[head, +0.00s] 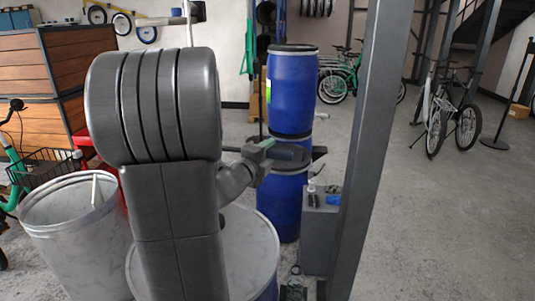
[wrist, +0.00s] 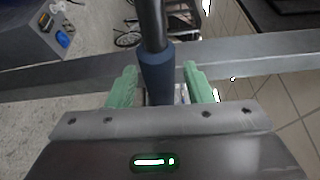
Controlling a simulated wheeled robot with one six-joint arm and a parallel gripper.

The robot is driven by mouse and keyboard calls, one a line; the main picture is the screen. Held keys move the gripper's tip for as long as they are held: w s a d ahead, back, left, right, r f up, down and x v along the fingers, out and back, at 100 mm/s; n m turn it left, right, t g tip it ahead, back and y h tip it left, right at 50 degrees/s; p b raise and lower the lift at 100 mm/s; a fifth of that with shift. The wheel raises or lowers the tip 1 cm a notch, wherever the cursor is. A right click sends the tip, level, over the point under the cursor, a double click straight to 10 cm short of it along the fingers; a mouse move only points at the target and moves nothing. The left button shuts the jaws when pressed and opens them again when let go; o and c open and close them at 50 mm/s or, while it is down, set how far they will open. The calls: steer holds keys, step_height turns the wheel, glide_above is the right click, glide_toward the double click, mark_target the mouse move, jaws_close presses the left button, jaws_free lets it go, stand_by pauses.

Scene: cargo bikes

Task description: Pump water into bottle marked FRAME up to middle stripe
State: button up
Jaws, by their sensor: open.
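My gripper (wrist: 161,84) is open in the wrist view. Its two green fingers stand on either side of a dark upright rod with a blue-grey sleeve (wrist: 157,70). Whether they touch it I cannot tell. In the head view my gripper (head: 265,152) is in front of the stacked blue barrels (head: 291,92), left of the grey post. A small pale bottle-like item (head: 312,185) stands on a grey box (head: 318,238). A clear item (head: 294,280) shows low beside the box. No FRAME mark or stripe is readable, and I cannot tell which item is the bottle.
A grey steel post (head: 362,150) rises just right of the box. White drums (head: 62,215) stand at left beside wooden drawers (head: 82,60). Bicycles (head: 440,110) stand at the back right. The concrete floor (head: 450,220) at right is clear.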

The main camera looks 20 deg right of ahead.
steer(key=shift+c, duration=0.5)
jaws_close()
steer(key=shift+r, duration=0.15)
